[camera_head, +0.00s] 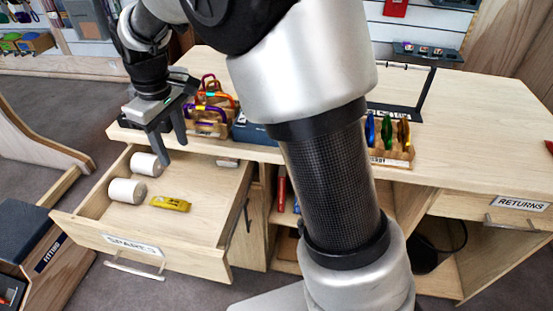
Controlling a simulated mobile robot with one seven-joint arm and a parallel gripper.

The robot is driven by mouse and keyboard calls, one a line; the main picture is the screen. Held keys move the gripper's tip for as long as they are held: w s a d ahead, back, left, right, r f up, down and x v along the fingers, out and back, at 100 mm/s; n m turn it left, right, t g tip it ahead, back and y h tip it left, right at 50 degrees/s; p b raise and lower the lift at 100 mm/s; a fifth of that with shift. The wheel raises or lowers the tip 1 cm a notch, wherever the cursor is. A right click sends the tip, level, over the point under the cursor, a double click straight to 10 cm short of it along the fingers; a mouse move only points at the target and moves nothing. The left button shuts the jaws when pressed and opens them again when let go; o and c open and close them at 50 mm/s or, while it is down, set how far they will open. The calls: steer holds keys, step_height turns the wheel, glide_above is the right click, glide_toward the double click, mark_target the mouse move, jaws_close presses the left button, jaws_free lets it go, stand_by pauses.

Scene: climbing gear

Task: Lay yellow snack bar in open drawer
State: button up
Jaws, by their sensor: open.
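The yellow snack bar (170,203) lies flat on the floor of the open drawer (205,235), near the middle and just right of a white roll. The drawer is pulled out under the wooden counter and has a label on its front. My gripper (166,150) hangs above the back part of the drawer, fingers pointing down. It is open and empty, higher than the snack bar and apart from it.
Two white rolls (127,191) lie in the drawer's left side. Colored carabiners in a wooden holder (208,122) stand on the counter (470,140) close to my gripper. The drawer's right part is bare. My arm hides the counter's middle.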

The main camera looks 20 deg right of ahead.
steer(key=s+d+r+m+t, duration=0.2)
steer(key=s+d+r+m, duration=0.2)
steer(key=s+d+r, duration=0.6)
steer(key=s+d+m+t, duration=0.2)
steer(key=s+d+m, duration=0.3)
steer(key=s+d, duration=0.3)
steer(key=s, duration=0.4)
steer(key=shift+s+d+f+m, duration=0.25)
steer(key=shift+d+f+m, duration=0.05)
steer(key=shift+d+f, duration=0.1)
steer(key=c, duration=0.3)
steer(key=shift+d, duration=0.15)
